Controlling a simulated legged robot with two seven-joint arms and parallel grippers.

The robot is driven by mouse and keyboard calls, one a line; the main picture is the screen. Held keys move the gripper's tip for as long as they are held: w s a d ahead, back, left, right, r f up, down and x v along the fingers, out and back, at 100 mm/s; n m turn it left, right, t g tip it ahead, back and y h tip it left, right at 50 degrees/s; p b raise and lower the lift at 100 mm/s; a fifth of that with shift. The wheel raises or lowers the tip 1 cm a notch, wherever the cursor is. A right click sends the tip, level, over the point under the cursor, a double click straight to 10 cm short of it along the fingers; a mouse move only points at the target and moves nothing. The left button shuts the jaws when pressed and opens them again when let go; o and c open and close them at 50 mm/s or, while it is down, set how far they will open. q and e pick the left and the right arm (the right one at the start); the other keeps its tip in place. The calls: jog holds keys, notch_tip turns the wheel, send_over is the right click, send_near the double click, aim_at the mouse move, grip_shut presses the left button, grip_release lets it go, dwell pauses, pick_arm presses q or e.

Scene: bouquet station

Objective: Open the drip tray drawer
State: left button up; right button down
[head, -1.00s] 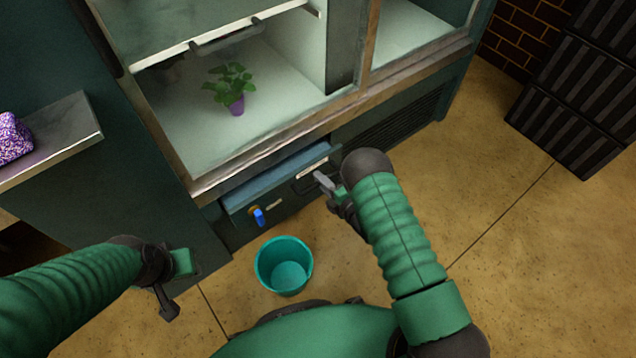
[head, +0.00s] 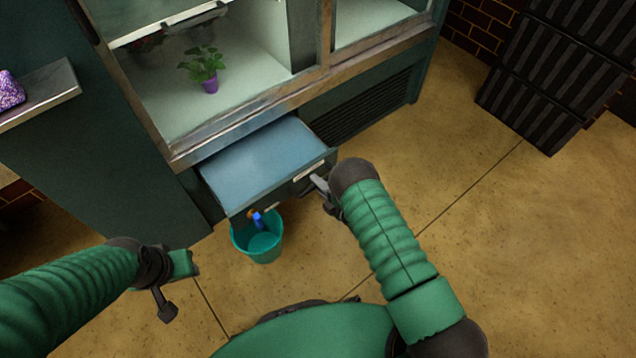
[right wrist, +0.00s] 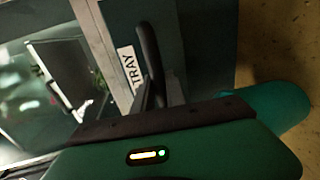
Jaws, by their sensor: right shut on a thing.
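The drip tray drawer (head: 262,160) is pulled well out from under the glass-fronted cabinet, and its blue top shows. My right gripper (head: 318,184) is at the right part of the drawer front, shut on the drawer's handle. In the right wrist view, the dark handle (right wrist: 150,55) runs up from between my right gripper's fingers (right wrist: 158,92), beside a white label (right wrist: 130,68) reading TRAY. My left gripper (head: 178,284) hangs empty at the lower left, away from the drawer; its opening is unclear.
A teal bucket (head: 265,246) stands on the floor, partly hidden by the drawer's front left corner and its blue tap (head: 257,219). A potted plant (head: 210,85) stands inside the cabinet. Black crates (head: 530,90) are stacked far right. Floor to the right is free.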

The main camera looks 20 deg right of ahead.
jog(key=shift+s+f, duration=0.1)
jog(key=shift+f, duration=0.15)
jog(key=c, duration=1.4)
grip_release()
jog(key=shift+r, duration=0.1)
jog(key=p+v, duration=0.7)
jog(key=v, duration=0.9)
jog(key=shift+s+d, duration=0.1)
jog(key=shift+s, duration=0.2)
